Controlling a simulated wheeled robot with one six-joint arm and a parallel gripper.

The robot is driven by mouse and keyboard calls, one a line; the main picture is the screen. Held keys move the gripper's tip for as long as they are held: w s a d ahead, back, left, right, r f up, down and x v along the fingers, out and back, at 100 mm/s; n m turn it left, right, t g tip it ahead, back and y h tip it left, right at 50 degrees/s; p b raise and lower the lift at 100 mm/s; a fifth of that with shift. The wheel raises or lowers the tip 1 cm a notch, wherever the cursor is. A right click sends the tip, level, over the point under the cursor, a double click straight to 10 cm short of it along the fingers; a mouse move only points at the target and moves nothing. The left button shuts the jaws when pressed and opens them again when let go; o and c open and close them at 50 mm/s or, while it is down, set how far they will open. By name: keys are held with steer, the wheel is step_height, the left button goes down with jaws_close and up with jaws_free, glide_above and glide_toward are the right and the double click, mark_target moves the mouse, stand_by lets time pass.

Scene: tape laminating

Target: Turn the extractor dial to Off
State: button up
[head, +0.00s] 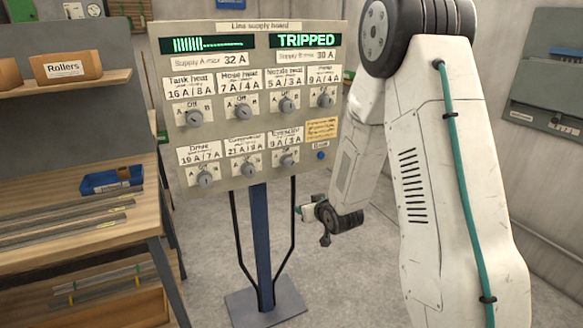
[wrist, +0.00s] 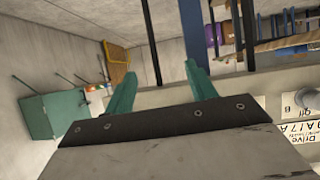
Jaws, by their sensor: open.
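The extractor dial (head: 286,160) is a grey round knob at the right end of the lower row on the supply board (head: 232,28). Its label stands above it, with Off at the top; its pointer is too small to read surely. My gripper (head: 303,210) hangs below and right of the board, apart from the dial. In the wrist view my gripper (wrist: 160,72) shows two teal fingers spread apart with nothing between them. There the board's edge with the Drive label (wrist: 296,135) shows at lower right; the extractor dial is not seen.
Several similar dials, such as the drive dial (head: 205,178), sit close by. The right display (head: 305,40) reads TRIPPED. A blue button (head: 320,156) is right of the extractor dial. The board stands on a blue post (head: 262,245). A wooden bench (head: 60,240) is at left.

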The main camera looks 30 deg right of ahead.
mark_target(291, 166)
steer(key=w+a+r+t, duration=0.1)
steer(key=w+r+t, duration=0.4)
steer(key=r, duration=0.4)
steer(key=shift+n+t+y, duration=0.3)
steer(key=shift+t+y, duration=0.1)
steer(key=w, duration=0.6)
steer(key=shift+r, duration=0.15)
steer(key=shift+a, duration=0.1)
steer(key=c, duration=1)
